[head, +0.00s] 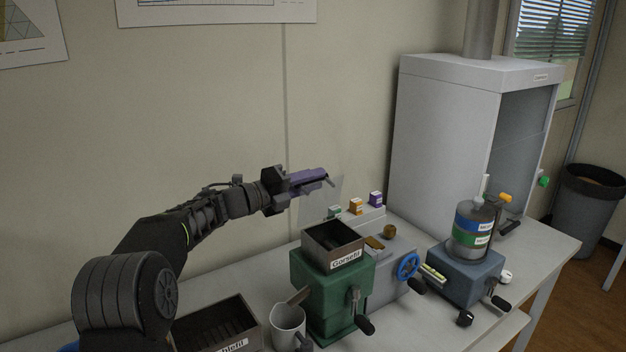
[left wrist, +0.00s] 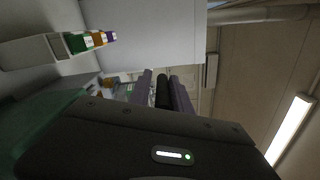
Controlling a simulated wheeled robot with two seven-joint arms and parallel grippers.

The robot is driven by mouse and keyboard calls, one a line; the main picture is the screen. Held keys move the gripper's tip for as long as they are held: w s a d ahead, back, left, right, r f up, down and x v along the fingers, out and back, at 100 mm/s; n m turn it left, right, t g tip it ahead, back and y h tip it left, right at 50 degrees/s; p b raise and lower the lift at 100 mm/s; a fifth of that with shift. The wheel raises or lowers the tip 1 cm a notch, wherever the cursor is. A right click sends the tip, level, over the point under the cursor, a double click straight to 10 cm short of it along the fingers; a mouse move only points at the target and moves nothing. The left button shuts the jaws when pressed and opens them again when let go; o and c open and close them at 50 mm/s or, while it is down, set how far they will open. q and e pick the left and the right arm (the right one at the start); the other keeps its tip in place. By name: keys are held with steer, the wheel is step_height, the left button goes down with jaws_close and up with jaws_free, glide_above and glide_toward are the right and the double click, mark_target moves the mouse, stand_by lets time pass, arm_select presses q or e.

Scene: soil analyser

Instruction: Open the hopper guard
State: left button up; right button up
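The green grinder (head: 332,289) stands on the bench with a dark, open-topped hopper (head: 333,240) labelled at its front. A clear, see-through panel, which looks like the hopper guard (head: 318,204), stands roughly upright above the hopper's back side. My left gripper (head: 326,180), with purple fingers, is at the panel's upper edge, above the hopper. In the left wrist view the purple fingers (left wrist: 163,90) stand apart with a black bar-like shape between them. I cannot tell whether they grip it. My right gripper is not in view.
A grey unit with a blue handwheel (head: 408,267) and a blue-grey machine (head: 466,275) stand to the right. Small coloured boxes (head: 355,206) sit behind. A white cabinet (head: 445,140) stands at the back right.

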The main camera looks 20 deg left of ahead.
arm_select(q)
steer(key=shift+o, duration=1.4)
steer(key=shift+a, duration=0.1)
steer(key=shift+s+a, duration=0.25)
steer(key=shift+s, duration=0.1)
steer(key=b+v, duration=0.2)
steer(key=v, duration=0.5)
